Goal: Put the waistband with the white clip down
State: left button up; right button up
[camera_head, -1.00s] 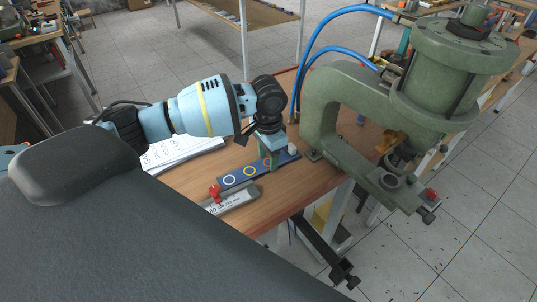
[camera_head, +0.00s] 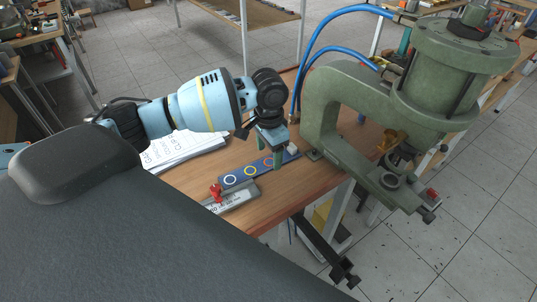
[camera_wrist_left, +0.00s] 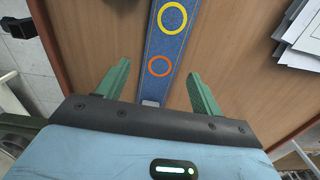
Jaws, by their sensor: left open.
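The waistband (camera_head: 240,176) is a dark blue denim strip with white, yellow and orange rings, lying flat on the wooden table. Its white clip (camera_head: 293,150) is at the far right end, just past my left gripper. My left gripper (camera_head: 274,157) is open over the clip end of the band. In the left wrist view, the green fingers of the gripper (camera_wrist_left: 158,70) are spread apart, one on each side of the band (camera_wrist_left: 166,42), with clear gaps. The band's near end is partly hidden there by the gripper body. My right gripper is not in view.
A green pneumatic press (camera_head: 330,125) stands right of the band, with blue hoses (camera_head: 315,55) behind it.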

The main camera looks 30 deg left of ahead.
aim_at(269, 163)
pick_arm(q)
notch_tip(269, 163, up, 11)
jog(key=shift+f+p, duration=0.2)
jog(key=shift+p, duration=0.1)
dwell(0.5)
